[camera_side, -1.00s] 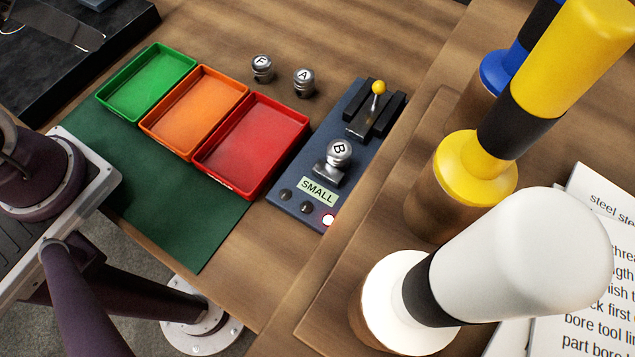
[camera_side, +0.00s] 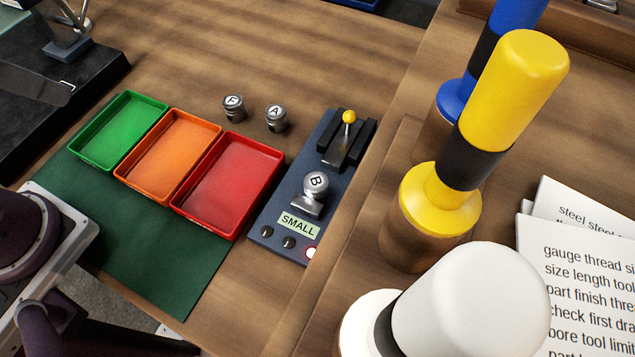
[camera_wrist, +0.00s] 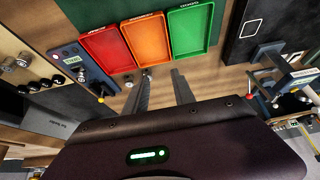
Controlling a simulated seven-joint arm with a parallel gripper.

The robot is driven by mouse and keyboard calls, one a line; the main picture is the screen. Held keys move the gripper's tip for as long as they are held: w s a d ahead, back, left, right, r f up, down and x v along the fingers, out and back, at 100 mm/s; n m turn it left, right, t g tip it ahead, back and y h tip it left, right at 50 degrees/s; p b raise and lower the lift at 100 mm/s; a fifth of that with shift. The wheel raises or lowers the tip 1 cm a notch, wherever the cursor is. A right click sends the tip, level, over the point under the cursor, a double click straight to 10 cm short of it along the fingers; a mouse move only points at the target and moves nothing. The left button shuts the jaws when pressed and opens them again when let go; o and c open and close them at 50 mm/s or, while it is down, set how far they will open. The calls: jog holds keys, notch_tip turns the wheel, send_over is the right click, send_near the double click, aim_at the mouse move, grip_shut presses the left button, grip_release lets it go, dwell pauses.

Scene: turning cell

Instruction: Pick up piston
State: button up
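Three small silver pistons show in the side view. Piston F (camera_side: 233,107) and piston A (camera_side: 276,119) stand upright on the wooden bench behind the trays. Piston B (camera_side: 315,186) sits on the blue gauge block (camera_side: 283,205), whose display reads SMALL. In the wrist view my gripper (camera_wrist: 160,84) is open, its two fingers apart with nothing seen held between them. My gripper is outside the side view.
Green (camera_side: 119,130), orange (camera_side: 167,157) and red (camera_side: 228,186) trays stand empty, partly on a green mat (camera_side: 150,265). Tall yellow (camera_side: 510,95), white (camera_side: 475,300) and blue (camera_side: 510,20) handled gauges stand at right beside printed papers (camera_side: 580,270). A yellow-knobbed lever (camera_side: 349,118) rises from the block.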

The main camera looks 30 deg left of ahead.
jog(key=o, duration=0.6)
